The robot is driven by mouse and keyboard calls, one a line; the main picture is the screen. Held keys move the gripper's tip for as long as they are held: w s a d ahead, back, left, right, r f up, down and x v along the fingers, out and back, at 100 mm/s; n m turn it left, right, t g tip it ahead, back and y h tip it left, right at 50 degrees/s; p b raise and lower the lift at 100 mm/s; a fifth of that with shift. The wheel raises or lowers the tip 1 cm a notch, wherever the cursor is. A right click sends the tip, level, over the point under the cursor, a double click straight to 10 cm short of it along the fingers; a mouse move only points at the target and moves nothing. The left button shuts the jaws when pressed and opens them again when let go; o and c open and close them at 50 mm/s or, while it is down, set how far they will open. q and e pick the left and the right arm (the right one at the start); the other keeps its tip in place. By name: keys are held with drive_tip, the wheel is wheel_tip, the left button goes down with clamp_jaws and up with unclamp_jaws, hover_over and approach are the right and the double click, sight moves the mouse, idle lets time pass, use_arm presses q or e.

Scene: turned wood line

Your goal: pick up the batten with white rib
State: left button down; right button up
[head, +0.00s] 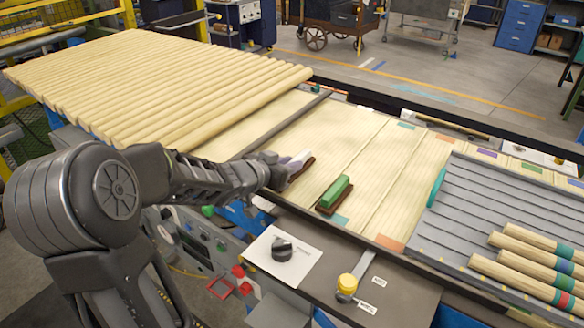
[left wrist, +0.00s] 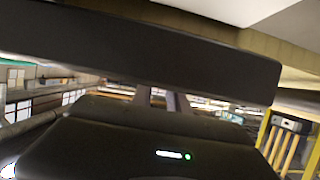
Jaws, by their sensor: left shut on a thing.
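The batten with white rib (head: 301,167) has a dark brown base and a pale rib. It is at the tip of my left gripper (head: 285,166) in the head view, over the pale ribbed bed. My left gripper is shut on it and hides part of it. I cannot tell whether the batten touches the bed. In the left wrist view, two fingers (left wrist: 157,98) reach up to a wide dark bar (left wrist: 150,50) that crosses the picture. I cannot tell whether the bar is the batten. My right gripper is not in view.
A batten with green rib (head: 335,192) lies just right of my left gripper. A grey ribbed tray (head: 465,200) holds several rods with coloured bands at the right. Many pale rods (head: 150,80) lie at the back left.

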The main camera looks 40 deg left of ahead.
use_arm(q)
drive_tip(key=shift+r, duration=0.1)
wheel_tip(320, 180, up, 10)
drive_tip(key=p, duration=0.5)
idle(0.4)
